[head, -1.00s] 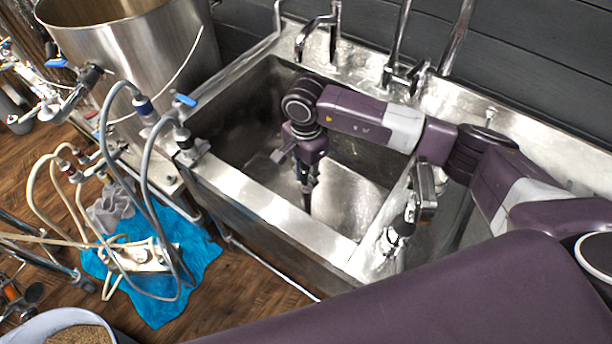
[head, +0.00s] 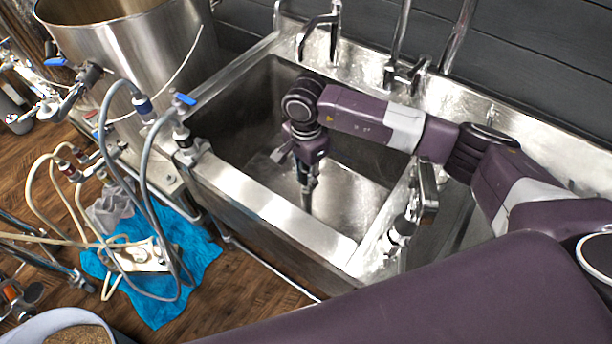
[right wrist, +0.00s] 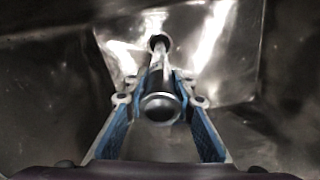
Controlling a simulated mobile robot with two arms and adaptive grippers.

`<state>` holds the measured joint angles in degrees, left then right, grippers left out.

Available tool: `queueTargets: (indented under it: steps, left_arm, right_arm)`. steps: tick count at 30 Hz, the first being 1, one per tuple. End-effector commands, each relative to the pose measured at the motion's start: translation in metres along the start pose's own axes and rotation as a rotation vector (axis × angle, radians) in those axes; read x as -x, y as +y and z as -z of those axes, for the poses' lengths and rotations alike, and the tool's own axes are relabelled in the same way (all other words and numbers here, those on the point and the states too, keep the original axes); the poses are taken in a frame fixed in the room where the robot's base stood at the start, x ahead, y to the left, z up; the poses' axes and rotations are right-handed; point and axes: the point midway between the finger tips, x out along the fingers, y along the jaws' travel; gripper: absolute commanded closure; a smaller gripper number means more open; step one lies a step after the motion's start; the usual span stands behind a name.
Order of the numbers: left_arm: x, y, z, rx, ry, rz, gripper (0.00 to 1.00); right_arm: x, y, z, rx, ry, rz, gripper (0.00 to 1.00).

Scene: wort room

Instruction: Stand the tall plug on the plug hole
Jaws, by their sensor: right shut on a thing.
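My right gripper (head: 308,186) hangs down inside the left sink basin. In the right wrist view, the right gripper (right wrist: 161,92) is shut on the tall plug (right wrist: 160,107), a metal tube with a rounded top. The plug runs away from the camera toward the basin floor. A dark round spot, apparently the plug hole (right wrist: 158,40), shows at its far end. I cannot tell whether the plug's foot touches the hole or is above it. In the head view the plug (head: 307,201) shows small below the gripper, roughly upright. My left gripper is not in view.
The sink's front rim (head: 262,203) and its steep walls surround the gripper. Taps (head: 322,34) stand along the back. A large steel pot (head: 130,50) stands at the left. Grey hoses (head: 146,190) arch over a blue cloth (head: 185,262) on the floor.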

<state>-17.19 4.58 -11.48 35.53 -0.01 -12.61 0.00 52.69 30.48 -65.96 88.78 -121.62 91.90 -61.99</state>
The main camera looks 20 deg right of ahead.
Motion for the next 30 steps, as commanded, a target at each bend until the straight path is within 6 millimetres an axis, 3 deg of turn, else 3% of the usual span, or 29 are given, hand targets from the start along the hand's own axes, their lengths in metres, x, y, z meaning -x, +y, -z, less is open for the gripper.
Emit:
queueTargets:
  steps: [23,24,30]
  left_arm:
    - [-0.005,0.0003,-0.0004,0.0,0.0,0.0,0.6]
    - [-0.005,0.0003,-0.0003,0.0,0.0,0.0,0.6]
    - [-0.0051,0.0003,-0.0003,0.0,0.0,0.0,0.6]
  right_arm:
    - [-0.0011,-0.001,0.0001,0.0,0.0,0.003,1.0]
    - [-0.0011,-0.001,0.0001,0.0,0.0,0.003,0.76]
    - [-0.0016,-0.0006,0.0001,0.0,0.0,0.002,0.56]
